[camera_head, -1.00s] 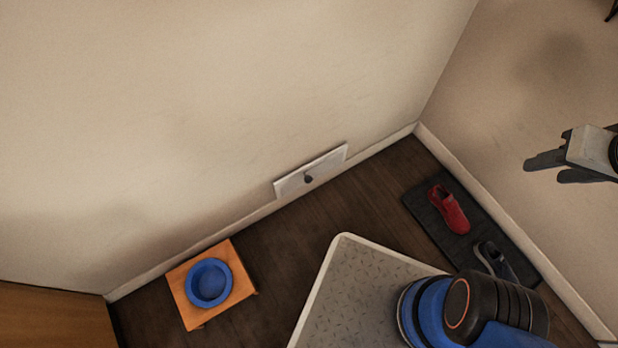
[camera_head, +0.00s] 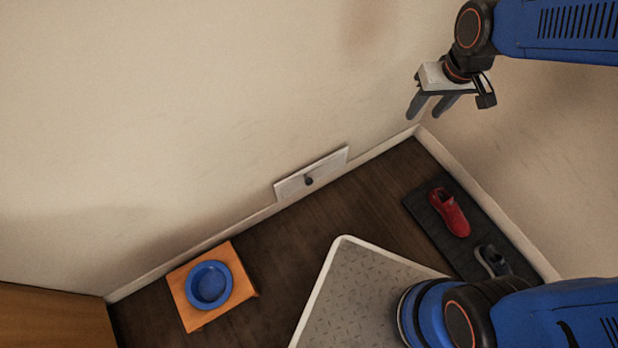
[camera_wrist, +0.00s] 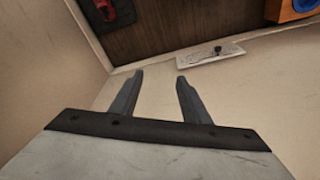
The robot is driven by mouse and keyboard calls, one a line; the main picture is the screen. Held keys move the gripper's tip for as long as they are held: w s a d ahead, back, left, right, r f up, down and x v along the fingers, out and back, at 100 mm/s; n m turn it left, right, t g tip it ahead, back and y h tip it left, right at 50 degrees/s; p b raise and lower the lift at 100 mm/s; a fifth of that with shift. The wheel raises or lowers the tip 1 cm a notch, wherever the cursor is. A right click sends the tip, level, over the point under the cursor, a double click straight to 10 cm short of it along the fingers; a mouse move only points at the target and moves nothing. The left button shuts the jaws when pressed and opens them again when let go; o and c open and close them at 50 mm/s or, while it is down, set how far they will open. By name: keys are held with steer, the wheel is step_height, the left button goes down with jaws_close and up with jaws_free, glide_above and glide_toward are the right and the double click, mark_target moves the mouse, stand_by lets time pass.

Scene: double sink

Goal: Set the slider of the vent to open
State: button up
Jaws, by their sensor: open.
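The vent (camera_head: 325,168) is a white rectangular plate low on the wall, just above the baseboard. Its slider (camera_head: 309,181) is a small dark knob near the middle of the plate. In the wrist view the vent (camera_wrist: 196,60) lies beyond the fingertips to the right, with the slider knob (camera_wrist: 217,50) on it. My gripper (camera_head: 425,118) is up and to the right of the vent, apart from it. Its two fingers are spread with nothing between them, as the wrist view also shows (camera_wrist: 158,74).
A blue bowl (camera_head: 209,285) stands on a small orange stand (camera_head: 238,270) at the lower left. A red shoe (camera_head: 450,212) and a dark shoe (camera_head: 493,260) lie on a black mat (camera_head: 424,212) by the right wall. The dark floor (camera_head: 300,240) before the vent is clear.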

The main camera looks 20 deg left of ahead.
steer(key=s+a+f+n+g, duration=0.1)
steer(key=a+f, duration=0.5)
steer(key=a, duration=0.2)
steer(key=s+a+f+n, duration=0.2)
steer(key=a+f, duration=0.4)
steer(key=a, duration=0.2)
steer(key=n+h, duration=0.1)
steer(key=n, duration=0.1)
glide_above(309, 179)
step_height(309, 179, down, 10)
steer(key=shift+g, duration=0.4)
step_height(309, 179, down, 18)
steer(key=shift+r, duration=0.1)
